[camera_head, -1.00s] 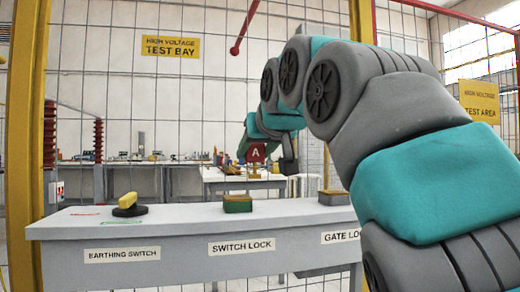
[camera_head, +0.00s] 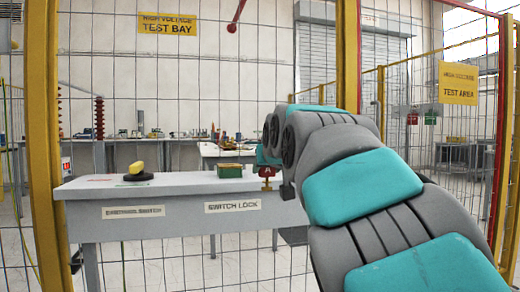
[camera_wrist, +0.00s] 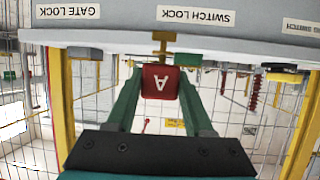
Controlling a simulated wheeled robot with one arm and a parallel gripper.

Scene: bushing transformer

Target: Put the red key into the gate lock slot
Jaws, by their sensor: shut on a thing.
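My gripper (camera_wrist: 160,72) is shut on the red key (camera_wrist: 160,83), a red block marked "A" with a brass shank (camera_wrist: 163,46) pointing away from the fingers. In the head view the red key (camera_head: 267,172) shows small, just right of the green switch lock box (camera_head: 235,171). In the wrist view, which looks upside down, the shank overlaps the counter edge between the gate lock box (camera_wrist: 85,52) and the switch lock box (camera_wrist: 188,60). I cannot tell whether it touches. In the head view my arm hides the gate lock; its slot is not visible.
Yellow posts (camera_head: 40,130) and wire mesh fence the bay. A bench (camera_head: 215,150) with small items stands behind. My arm covers the counter's right end.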

